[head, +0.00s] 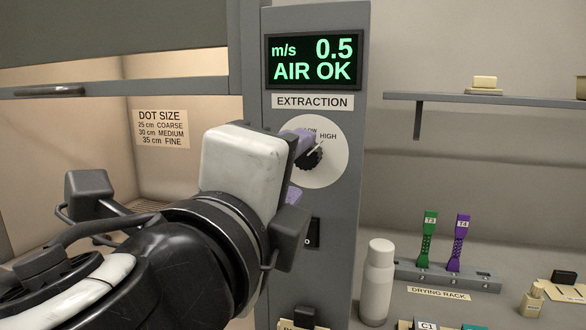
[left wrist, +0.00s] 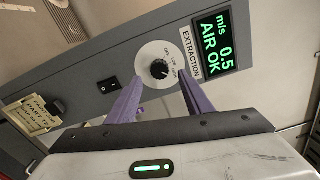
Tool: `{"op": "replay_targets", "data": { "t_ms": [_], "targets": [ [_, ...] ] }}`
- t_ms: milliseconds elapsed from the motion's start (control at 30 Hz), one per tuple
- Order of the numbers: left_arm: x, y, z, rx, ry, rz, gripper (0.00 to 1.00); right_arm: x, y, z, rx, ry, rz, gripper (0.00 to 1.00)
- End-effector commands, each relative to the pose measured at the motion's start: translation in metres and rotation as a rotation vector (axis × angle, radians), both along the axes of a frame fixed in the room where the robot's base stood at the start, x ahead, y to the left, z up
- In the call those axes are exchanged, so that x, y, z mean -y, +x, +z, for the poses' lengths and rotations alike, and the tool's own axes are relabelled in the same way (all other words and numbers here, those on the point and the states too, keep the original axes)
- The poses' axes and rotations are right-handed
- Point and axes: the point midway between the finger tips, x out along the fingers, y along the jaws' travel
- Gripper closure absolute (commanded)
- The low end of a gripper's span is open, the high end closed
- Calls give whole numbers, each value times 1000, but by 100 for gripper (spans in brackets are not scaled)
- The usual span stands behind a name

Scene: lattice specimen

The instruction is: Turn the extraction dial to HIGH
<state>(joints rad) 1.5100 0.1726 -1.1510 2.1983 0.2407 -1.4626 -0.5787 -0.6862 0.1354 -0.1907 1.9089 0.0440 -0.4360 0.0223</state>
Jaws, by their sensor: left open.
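The extraction dial is a black knob (head: 314,160) on a round white plate (head: 335,163) marked LOW and HIGH, on a grey panel. In the head view a pale line on the knob slants up and right, roughly towards HIGH. In the left wrist view the whole knob (left wrist: 159,69) shows, but its exact setting is too small to read. My left gripper (head: 300,170) is open in front of the dial, partly covering it. In the left wrist view its purple fingers (left wrist: 163,90) are apart, with the knob beyond and between their tips. My right gripper is not in view.
A display (head: 314,60) above the dial reads 0.5 m/s, AIR OK. A black rocker switch (left wrist: 109,88) is on the same panel. A white bottle (head: 377,283) and a drying rack (head: 447,278) with green and purple pieces stand to the right.

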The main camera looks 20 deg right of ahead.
Motion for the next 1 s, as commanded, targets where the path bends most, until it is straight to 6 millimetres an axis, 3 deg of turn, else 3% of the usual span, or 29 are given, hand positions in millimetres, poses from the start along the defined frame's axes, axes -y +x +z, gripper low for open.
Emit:
{"op": "replay_targets", "data": {
  "t_ms": [100, 333, 1000],
  "targets": [
    [-13, -20, -1, 3, -1, -3, 54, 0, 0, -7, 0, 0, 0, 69],
    [-27, -40, -1, 0, 1, 0, 54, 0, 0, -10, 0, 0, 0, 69],
    [-28, -42, 0, 0, 1, 0, 54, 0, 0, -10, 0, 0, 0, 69]
  ]
}}
